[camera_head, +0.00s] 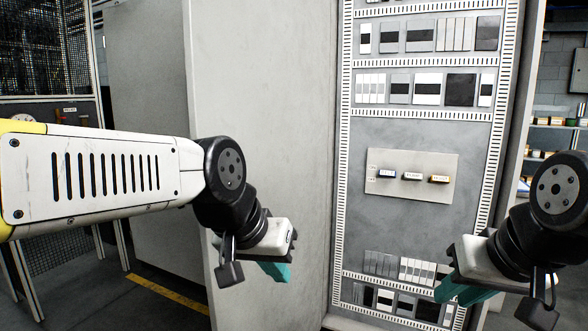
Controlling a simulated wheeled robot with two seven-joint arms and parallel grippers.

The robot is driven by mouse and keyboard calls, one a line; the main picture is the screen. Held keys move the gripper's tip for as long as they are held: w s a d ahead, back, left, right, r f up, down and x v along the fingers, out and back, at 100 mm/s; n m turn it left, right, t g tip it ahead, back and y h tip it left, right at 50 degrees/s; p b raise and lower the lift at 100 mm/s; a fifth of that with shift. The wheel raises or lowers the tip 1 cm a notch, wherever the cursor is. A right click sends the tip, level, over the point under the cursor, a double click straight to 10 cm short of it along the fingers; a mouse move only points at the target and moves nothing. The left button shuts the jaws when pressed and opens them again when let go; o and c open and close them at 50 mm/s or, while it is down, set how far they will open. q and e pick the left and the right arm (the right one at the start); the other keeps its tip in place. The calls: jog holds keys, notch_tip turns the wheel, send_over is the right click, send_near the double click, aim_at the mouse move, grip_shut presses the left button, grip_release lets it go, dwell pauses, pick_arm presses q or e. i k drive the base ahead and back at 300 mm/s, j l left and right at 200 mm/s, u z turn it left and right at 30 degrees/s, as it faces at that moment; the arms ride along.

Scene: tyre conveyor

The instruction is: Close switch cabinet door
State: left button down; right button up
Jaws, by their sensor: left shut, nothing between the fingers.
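The switch cabinet (400,220) stands open at centre right, its inside facing me. Its plain grey door (290,90) stands swung out on the left, with its near edge toward me. My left gripper (275,271) is shut and empty, with teal fingertips in front of the lower part of the door's face. I cannot tell whether it touches the door. My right gripper (462,293) is in front of the cabinet's lower right side; the view does not show whether its teal fingers are apart. My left arm hides part of the door's near edge.
Inside the cabinet are rows of switch modules (425,90) and a small plate with three labelled switches (412,175). Another grey cabinet (148,100) and a mesh fence (45,50) stand at left. Shelves (548,127) are at far right. A yellow line (165,291) marks the floor.

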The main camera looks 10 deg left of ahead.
aim_at(257, 72)
jog(key=j+z, duration=0.15)
jog(key=j, duration=0.25)
jog(key=k+j+z, duration=0.1)
jog(key=j, duration=0.25)
jog(key=k+j+z, duration=0.15)
jog(key=j, duration=0.25)
jog(key=k+j+z, duration=0.15)
jog(key=j, duration=0.2)
jog(key=i+j+z, duration=0.1)
jog(key=j, duration=0.5)
jog(key=i+j+z, duration=0.1)
jog(key=j, duration=0.5)
jog(key=i+j+z, duration=0.1)
jog(key=j, duration=0.5)
jog(key=k+l+z, duration=0.1)
jog(key=k, duration=0.3)
jog(key=l, duration=0.1)
